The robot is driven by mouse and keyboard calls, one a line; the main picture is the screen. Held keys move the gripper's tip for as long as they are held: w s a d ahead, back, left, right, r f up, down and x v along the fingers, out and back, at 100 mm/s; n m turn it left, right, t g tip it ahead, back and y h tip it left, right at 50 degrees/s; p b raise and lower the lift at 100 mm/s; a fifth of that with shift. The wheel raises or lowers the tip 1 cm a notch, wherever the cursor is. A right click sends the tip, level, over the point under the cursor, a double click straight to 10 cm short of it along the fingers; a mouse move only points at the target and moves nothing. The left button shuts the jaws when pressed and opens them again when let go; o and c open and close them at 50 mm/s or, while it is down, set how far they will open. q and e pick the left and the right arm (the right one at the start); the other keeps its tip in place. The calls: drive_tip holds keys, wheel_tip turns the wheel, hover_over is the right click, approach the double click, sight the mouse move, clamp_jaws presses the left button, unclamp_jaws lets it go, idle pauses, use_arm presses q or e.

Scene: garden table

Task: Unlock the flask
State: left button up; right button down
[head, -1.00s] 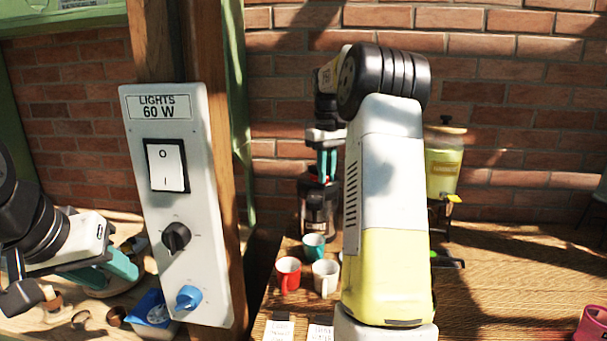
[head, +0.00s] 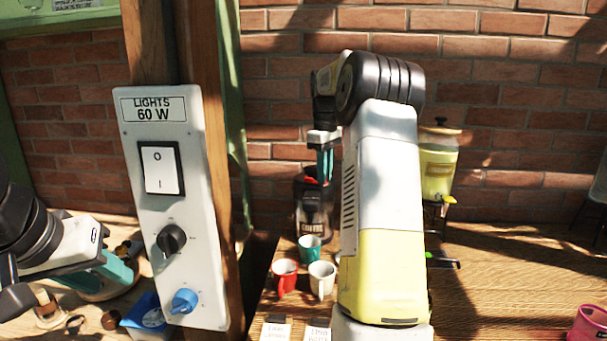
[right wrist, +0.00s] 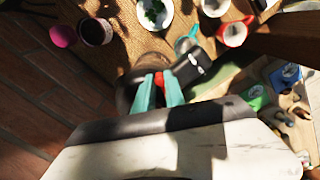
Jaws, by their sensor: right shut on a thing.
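The flask (head: 314,208) is a dark upright container labelled COFFEE, standing at the back of the table near the brick wall. A red part (head: 311,180) shows at its top. My right gripper (head: 325,172) reaches down to the flask's top with its teal fingers. In the right wrist view the fingers (right wrist: 160,90) are on either side of the red part (right wrist: 161,79), and I am shut on it. The flask's lower body is partly hidden there. My left gripper (head: 120,268), also teal, is at the lower left, partly hidden behind the switch panel.
A teal mug (head: 309,247), a red mug (head: 285,276) and a white mug (head: 321,279) stand in front of the flask. A yellow drink dispenser (head: 438,170) stands right of my arm. The light switch panel (head: 175,215) stands on a post at left. The table's right side is mostly clear.

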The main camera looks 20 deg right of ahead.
drive_tip(key=c, duration=1.4)
unclamp_jaws()
wheel_tip(320, 180, up, 7)
drive_tip(key=shift+f, duration=0.1)
drive_tip(key=shift+r, duration=0.45)
